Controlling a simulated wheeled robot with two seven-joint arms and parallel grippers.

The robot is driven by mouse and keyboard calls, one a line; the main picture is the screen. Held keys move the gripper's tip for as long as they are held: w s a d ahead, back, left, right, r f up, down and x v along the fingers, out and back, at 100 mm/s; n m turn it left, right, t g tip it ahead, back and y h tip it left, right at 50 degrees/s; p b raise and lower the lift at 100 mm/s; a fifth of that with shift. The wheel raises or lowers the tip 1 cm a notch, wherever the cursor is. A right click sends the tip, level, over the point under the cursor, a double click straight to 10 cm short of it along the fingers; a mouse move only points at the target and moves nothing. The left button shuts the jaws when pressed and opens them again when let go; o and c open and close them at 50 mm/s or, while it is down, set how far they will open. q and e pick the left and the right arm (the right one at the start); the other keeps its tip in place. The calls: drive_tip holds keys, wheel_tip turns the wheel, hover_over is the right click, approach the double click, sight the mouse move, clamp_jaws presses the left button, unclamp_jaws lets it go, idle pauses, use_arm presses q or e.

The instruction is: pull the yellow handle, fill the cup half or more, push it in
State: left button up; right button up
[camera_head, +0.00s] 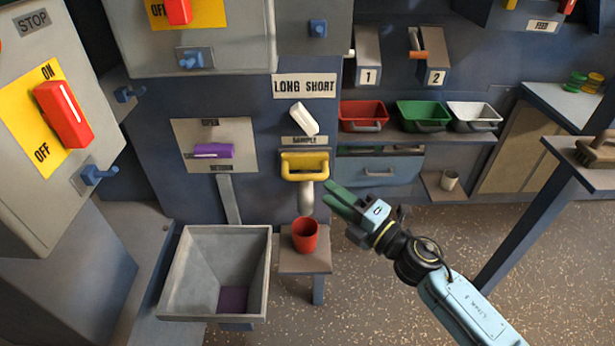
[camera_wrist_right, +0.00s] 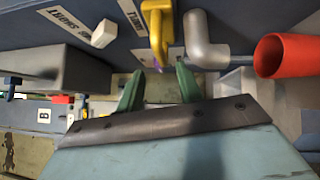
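The yellow handle (camera_head: 305,166) sits on the blue panel under the "SAMPLE" label; it also shows in the right wrist view (camera_wrist_right: 159,38). A grey spout (camera_head: 306,197) points down below it. The red cup (camera_head: 305,236) stands upright on a small stand (camera_head: 291,264) under the spout; it shows at the right of the right wrist view (camera_wrist_right: 284,56). I cannot see what is in the cup. My right gripper (camera_head: 331,195) is to the lower right of the handle, its green fingers apart and empty, and the handle lies ahead of them (camera_wrist_right: 160,82). My left gripper is out of view.
A grey hopper (camera_head: 261,280) stands left of the cup's stand. A purple handle (camera_head: 213,151) and a white lever (camera_head: 303,118) are on the panel. Red (camera_head: 362,128), green (camera_head: 423,129) and white bins sit on a shelf at right. The floor at right is clear.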

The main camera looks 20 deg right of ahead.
sight(307, 177)
drive_tip(key=x, duration=0.8)
clamp_jaws()
drive_tip(key=shift+s+a, duration=0.1)
